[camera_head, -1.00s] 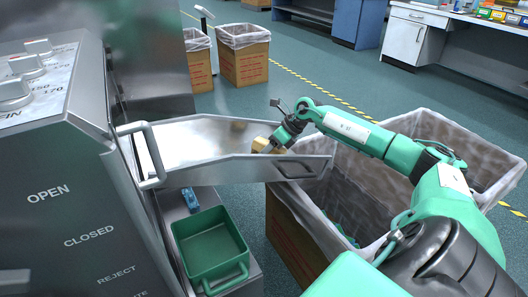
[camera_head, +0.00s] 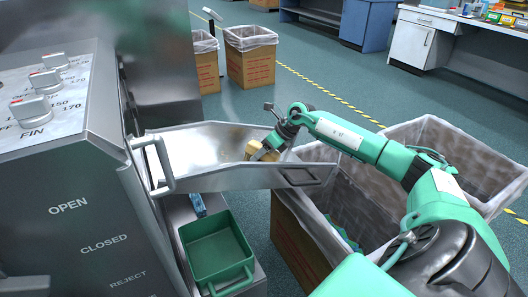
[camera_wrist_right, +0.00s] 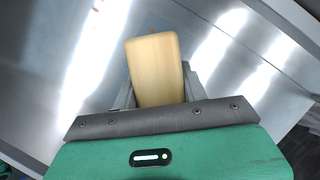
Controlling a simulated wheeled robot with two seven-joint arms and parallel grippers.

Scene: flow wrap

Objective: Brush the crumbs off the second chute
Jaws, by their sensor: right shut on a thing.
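The metal chute (camera_head: 205,178) sticks out to the right from the steel machine, with raised side walls and an open trough. My right gripper (camera_head: 270,146) is inside the trough, towards its outer end, shut on a pale wooden brush (camera_head: 257,152). In the right wrist view the brush's wooden block (camera_wrist_right: 155,66) stands out from between the fingers over shiny metal. Its bristles are hidden, and I cannot tell whether they touch the chute. A faint brownish patch shows on the chute near the far wall; I cannot tell crumbs from a reflection. My left gripper is not in view.
A lined cardboard bin (camera_head: 300,240) stands below the chute's outer end. A green tray (camera_head: 217,247) and a small blue object (camera_head: 198,204) lie below the near wall. The machine panel (camera_head: 75,225) is at left. Two more lined bins (camera_head: 250,66) stand behind.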

